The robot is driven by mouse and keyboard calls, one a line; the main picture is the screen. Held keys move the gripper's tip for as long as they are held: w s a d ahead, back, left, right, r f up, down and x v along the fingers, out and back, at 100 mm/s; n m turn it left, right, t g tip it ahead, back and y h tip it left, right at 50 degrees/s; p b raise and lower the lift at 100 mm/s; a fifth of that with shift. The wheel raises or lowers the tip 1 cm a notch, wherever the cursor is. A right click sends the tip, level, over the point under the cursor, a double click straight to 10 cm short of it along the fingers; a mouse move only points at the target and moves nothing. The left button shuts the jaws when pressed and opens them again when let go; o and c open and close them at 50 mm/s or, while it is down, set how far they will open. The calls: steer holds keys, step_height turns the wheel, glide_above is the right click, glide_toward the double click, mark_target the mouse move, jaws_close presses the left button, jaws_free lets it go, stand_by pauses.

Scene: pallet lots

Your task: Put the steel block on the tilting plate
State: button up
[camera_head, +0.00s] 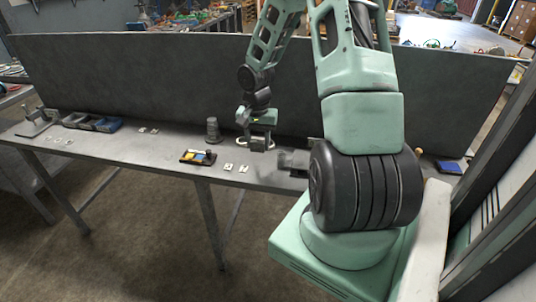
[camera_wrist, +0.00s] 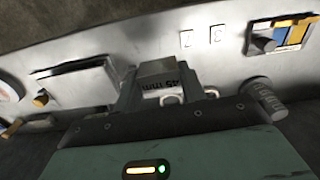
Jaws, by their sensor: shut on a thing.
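A "45 mm" label shows just below the block's top there. In the body view the block is small and hard to make out. A flat grey plate with a dark edge (camera_wrist: 78,82), probably the tilting plate, lies left of the gripper in the wrist view. In the body view a dark fixture (camera_head: 293,160) stands right of the gripper, partly behind my arm.
A tray with yellow and blue pieces (camera_head: 198,157), two small white cards (camera_head: 235,168) and a ribbed dark cylinder (camera_head: 212,130) are left of the gripper on the bench. Blue-and-black bins (camera_head: 92,122) stand further left. A tall grey panel (camera_head: 130,80) runs behind the bench.

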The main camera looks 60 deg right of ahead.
steer(key=s+d+r, duration=0.4)
steer(key=s+d, duration=0.6)
steer(key=s, duration=0.1)
steer(key=f, duration=0.3)
steer(key=s+f, duration=0.1)
steer(key=f, duration=0.1)
steer(key=shift+d+f, duration=0.1)
steer(key=shift+d, duration=0.2)
steer(key=shift+m, duration=0.3)
steer(key=shift+f, duration=2.15)
steer(key=shift+f, duration=0.1)
steer(key=o, duration=1.3)
